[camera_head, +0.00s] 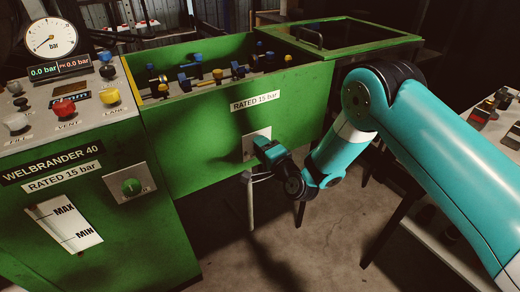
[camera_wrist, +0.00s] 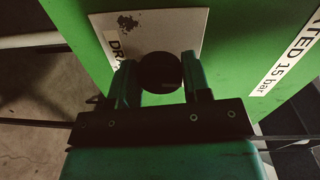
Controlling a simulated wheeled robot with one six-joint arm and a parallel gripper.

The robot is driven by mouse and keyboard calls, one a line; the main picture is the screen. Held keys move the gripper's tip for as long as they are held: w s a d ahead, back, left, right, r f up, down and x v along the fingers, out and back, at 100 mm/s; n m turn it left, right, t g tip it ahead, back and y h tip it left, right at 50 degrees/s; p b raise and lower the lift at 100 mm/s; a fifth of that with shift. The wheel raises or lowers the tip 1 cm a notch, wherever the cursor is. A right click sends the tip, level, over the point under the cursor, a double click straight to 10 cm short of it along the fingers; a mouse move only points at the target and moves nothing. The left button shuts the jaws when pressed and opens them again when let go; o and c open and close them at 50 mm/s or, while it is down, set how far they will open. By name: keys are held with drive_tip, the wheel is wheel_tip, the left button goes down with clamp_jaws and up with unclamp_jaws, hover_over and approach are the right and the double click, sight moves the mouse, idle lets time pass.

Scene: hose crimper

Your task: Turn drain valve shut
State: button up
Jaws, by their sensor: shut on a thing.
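The drain valve shows as a dark round knob (camera_wrist: 160,73) in the wrist view, in front of a pale plate (camera_wrist: 186,28) with lettering that begins "DR". My gripper (camera_wrist: 158,78) is shut on the knob, with one finger on each side of it. In the head view my gripper (camera_head: 262,144) is at the pale plate (camera_head: 249,150) on the front of the green tank (camera_head: 200,140). There the hand hides the knob. The knob's turned angle cannot be told, as no pointer shows on it.
A green cabinet (camera_head: 120,240) with a pressure gauge (camera_head: 50,37), coloured knobs and a green round control (camera_head: 131,186) stands at left. The gauge displays read 0.0 bar. The open tank holds several fittings. A table with parts (camera_head: 505,110) is at right. Concrete floor shows below.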

drive_tip(key=shift+s+f+n, duration=0.15)
drive_tip(key=shift+f+n, duration=0.1)
drive_tip(key=shift+n, duration=0.05)
idle(0.4)
drive_tip(key=o, duration=0.8)
drive_tip(key=shift+o, duration=0.7)
drive_tip(key=shift+r, duration=0.15)
drive_tip(key=shift+d, duration=0.1)
drive_tip(key=f+b+v, duration=0.1)
drive_tip(key=b+v, duration=1.6)
drive_tip(key=b, duration=0.6)
drive_tip(key=shift+r+b, duration=0.3)
drive_tip(key=shift+r, duration=0.2)
drive_tip(key=shift+s, duration=0.15)
